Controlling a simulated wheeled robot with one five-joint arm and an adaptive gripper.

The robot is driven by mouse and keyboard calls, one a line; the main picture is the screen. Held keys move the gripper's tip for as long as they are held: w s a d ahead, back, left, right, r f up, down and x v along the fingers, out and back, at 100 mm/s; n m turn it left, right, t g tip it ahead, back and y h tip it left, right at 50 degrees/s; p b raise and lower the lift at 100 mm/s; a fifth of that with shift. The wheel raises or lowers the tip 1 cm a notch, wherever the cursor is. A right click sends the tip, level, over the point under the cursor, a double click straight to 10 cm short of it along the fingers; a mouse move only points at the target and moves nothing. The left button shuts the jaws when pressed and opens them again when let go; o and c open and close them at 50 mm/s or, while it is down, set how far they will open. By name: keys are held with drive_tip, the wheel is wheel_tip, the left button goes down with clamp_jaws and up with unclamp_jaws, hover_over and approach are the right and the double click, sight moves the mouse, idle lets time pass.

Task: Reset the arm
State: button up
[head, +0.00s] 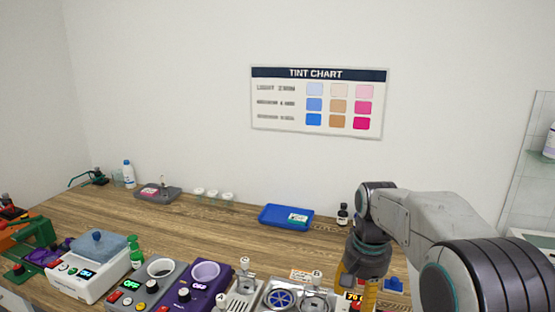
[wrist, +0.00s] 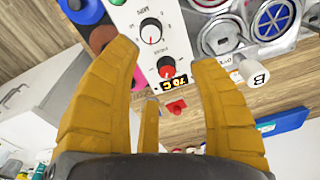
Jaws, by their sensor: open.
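My arm extends in from the right in the head view, with its wrist bent downward over the right part of the bench. My gripper (head: 358,284) has yellow fingers and points down; its tips are hidden at the lower picture edge. I cannot tell the exact gap between the fingertips and the box.
A wooden bench (head: 120,205) carries several devices along its front, including a purple unit (head: 195,290) and a white unit (head: 90,275). A blue tray (head: 270,213) and a dark bottle (head: 343,214) stand behind. The tint chart (head: 318,100) hangs on the wall. Mid-bench wood is mostly clear.

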drive_tip(key=s+f+n, duration=0.2)
drive_tip(key=s+f, duration=0.1)
drive_tip(key=shift+s+f+n+g, duration=0.3)
drive_tip(key=shift+f, duration=0.1)
drive_tip(key=shift+n, duration=0.9)
drive_tip(key=s, duration=0.5)
drive_tip(key=shift+s+f, duration=0.3)
drive_tip(key=shift+f, duration=0.05)
drive_tip(key=s+r+t, duration=0.1)
drive_tip(key=s+r, duration=0.1)
drive_tip(key=s, duration=0.5)
drive_tip(key=s+r+t, duration=0.2)
drive_tip(key=s, duration=0.5)
drive_tip(key=shift+r+t, duration=0.25)
drive_tip(key=shift+t, duration=0.05)
